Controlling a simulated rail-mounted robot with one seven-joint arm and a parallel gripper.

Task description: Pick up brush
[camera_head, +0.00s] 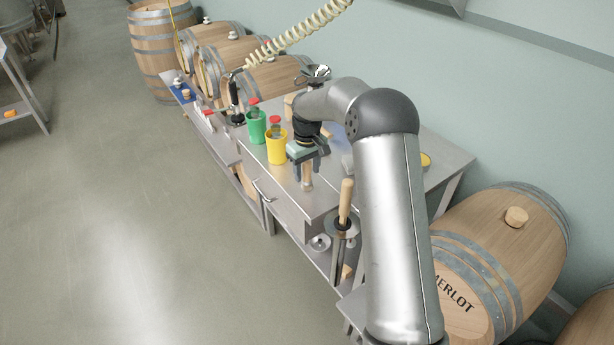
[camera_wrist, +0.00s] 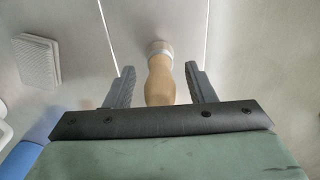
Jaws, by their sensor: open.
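A turned wooden handle (camera_wrist: 160,82) with a paler end cap lies between my fingers in the wrist view; it looks like the brush, but no bristles show. Its near end is hidden behind my gripper's body. My gripper (camera_wrist: 159,70) is open, with one finger on each side of the handle and a visible gap on both sides. In the head view my gripper (camera_head: 306,167) points down over the steel table, and the wooden handle (camera_head: 308,184) shows below and between the fingers.
A yellow cup (camera_head: 276,148) and a green cup (camera_head: 256,128) stand close to the left of my gripper. A wooden-handled tool (camera_head: 346,200) stands at the table's near end. Barrels (camera_head: 505,255) flank the table (camera_head: 300,203).

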